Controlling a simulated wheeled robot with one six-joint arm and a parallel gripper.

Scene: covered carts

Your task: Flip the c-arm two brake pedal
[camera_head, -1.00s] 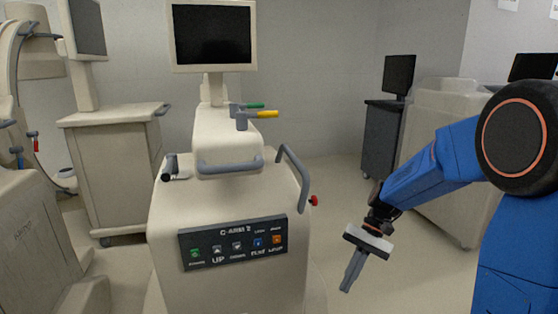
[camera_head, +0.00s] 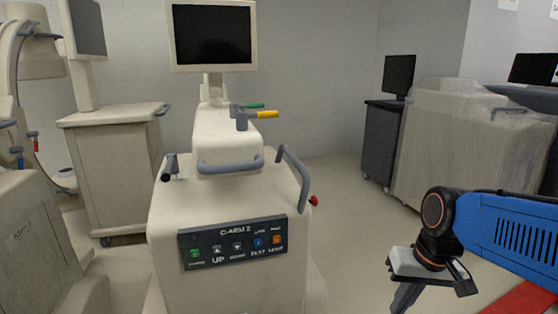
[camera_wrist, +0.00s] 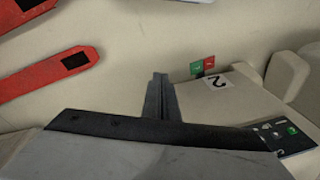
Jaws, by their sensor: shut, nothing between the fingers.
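The cart marked C-ARM 2 (camera_head: 232,292) stands in the middle of the head view, with a dark button panel (camera_head: 233,243) on its front. In the wrist view a small pedal (camera_wrist: 203,66), part green and part red, sticks out low from the cart body beside a white label with a 2 (camera_wrist: 216,82). My gripper (camera_head: 402,298) hangs low to the right of the cart. In the wrist view the gripper's fingers (camera_wrist: 161,95) are shut and empty, left of the pedal and apart from it in the picture.
Another cart with a monitor (camera_head: 112,175) stands behind left. A covered cart (camera_head: 440,150) and a dark cart (camera_head: 380,145) stand at the back right. Open floor (camera_head: 350,220) lies between.

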